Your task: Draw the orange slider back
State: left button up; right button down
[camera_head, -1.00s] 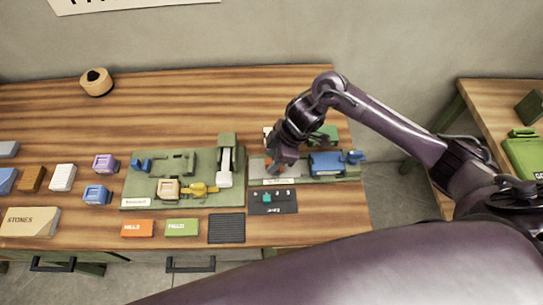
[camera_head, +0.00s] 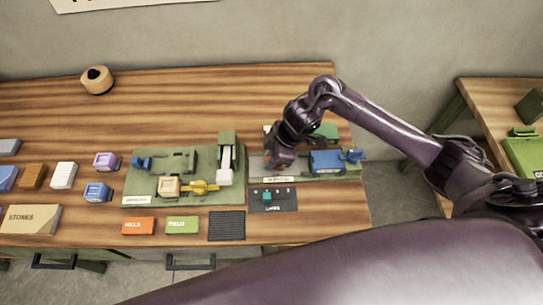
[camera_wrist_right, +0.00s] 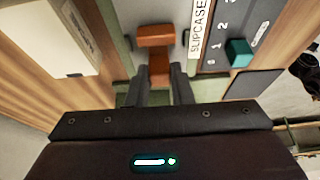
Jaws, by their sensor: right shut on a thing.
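The orange slider (camera_wrist_right: 155,36) shows in the right wrist view as an orange block with a lower orange part between my fingers. It sits in a grey channel beside the white SLIPCASE label (camera_wrist_right: 197,28). My right gripper (camera_wrist_right: 157,90) is shut on the slider, one dark finger on each side. In the head view my right gripper (camera_head: 279,162) is over the left part of the grey and green slipcase station (camera_head: 318,178) and hides most of the slider. My left gripper is not in view.
A dark panel with a teal knob (camera_head: 267,196) lies in front of the station. A blue block (camera_head: 326,162) stands to its right, and a green board (camera_head: 140,187) with a white lever to its left. Bare wood lies behind the boards.

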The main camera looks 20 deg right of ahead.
aim_at(267, 160)
jog(key=a, duration=0.2)
jog(key=w+a, duration=0.1)
jog(key=shift+a, duration=0.4)
jog(key=shift+r, duration=0.1)
jog(key=c, duration=1.6)
grip_release()
jog(key=shift+c, duration=0.2)
jog(key=o, duration=0.4)
jog(key=shift+w+a, duration=0.1)
jog(key=shift+c, duration=0.2)
jog(key=shift+d+r, duration=0.25)
jog(key=v, duration=0.7)
